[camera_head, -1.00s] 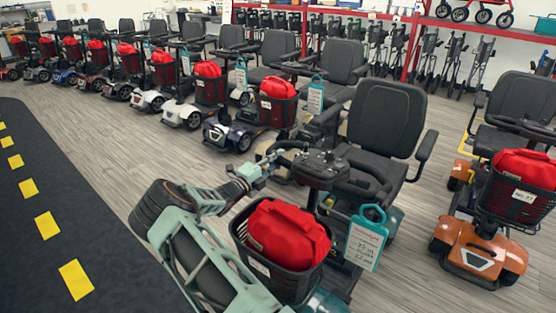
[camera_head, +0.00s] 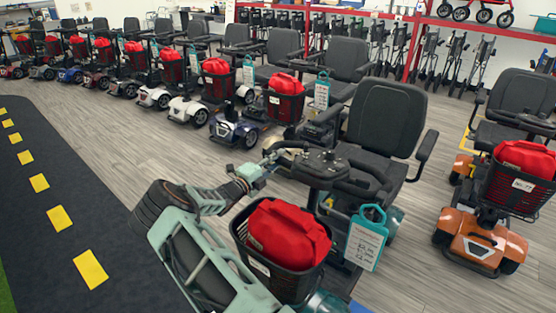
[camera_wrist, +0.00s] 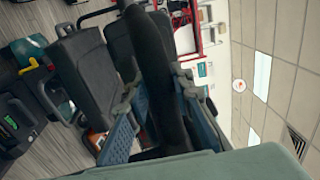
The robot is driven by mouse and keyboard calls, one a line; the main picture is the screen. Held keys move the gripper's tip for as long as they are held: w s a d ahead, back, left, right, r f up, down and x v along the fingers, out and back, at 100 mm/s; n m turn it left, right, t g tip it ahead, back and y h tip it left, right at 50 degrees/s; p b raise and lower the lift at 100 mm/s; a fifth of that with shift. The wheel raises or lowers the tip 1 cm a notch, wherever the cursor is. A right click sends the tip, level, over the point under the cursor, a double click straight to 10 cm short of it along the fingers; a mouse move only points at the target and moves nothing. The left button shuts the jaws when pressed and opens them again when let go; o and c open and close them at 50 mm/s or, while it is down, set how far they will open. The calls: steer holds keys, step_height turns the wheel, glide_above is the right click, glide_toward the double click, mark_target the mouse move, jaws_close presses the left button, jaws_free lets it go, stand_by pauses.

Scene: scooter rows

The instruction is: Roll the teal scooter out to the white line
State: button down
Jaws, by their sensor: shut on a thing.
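The teal scooter has a black seat (camera_head: 384,125), a dark handlebar console (camera_head: 322,165) and a front basket (camera_head: 250,262) holding a red bag (camera_head: 288,233). A teal-framed tag (camera_head: 367,238) hangs beside the basket. Teal bodywork shows below the seat. My gripper (camera_head: 262,168) is shut on the left end of its handlebar. In the wrist view, my gripper's fingers (camera_wrist: 160,115) lie on both sides of a dark bar (camera_wrist: 155,50). My arm hides the scooter's front lower part. No white line shows in these views.
An orange scooter (camera_head: 480,240) stands close on the right. A row of several scooters runs back to the far left, a blue one (camera_head: 235,128) nearest. A dark lane with yellow dashes (camera_head: 91,268) lies left. Bare grey floor (camera_head: 120,125) lies between lane and row.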

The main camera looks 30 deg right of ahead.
steer(key=shift+s+f, duration=0.1)
stand_by(0.3)
steer(key=c, duration=1.7)
jaws_free()
steer(key=shift+a, duration=0.1)
steer(key=v, duration=1.2)
